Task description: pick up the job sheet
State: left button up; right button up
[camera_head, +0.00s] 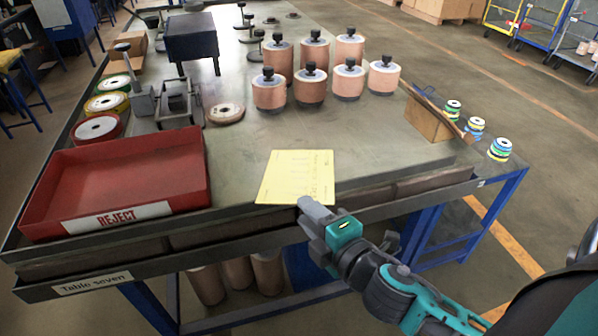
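The job sheet is a yellow paper (285,180) with faint markings. It lies flat near the front edge of the grey table (380,130), right of the red tray. My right gripper (312,208) is at the sheet's front edge, reaching in from the lower right. Its fingertips overlap the sheet's lower right edge in the picture, and I cannot tell whether they touch it. The fingers appear edge-on, so their opening is hidden. My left gripper is not in view.
A red tray (190,170) marked REJECT sits at the left front. Several copper-coloured cylinders (310,88) with black knobs stand behind the sheet. A flat disc (226,113) lies behind the tray. A cardboard box (428,120) is at the right edge. The tabletop right of the sheet is clear.

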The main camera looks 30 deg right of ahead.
jog(key=shift+w+a+f, duration=0.1)
jog(key=shift+w+f, duration=0.1)
jog(key=shift+w, duration=0.65)
jog(key=shift+w+d+f, duration=0.1)
jog(key=shift+w+f, duration=0.05)
jog(key=shift+w, duration=0.7)
jog(key=shift+w+a+f, duration=0.1)
jog(key=shift+w+f, duration=0.1)
jog(key=shift+w, duration=0.65)
grip_shut()
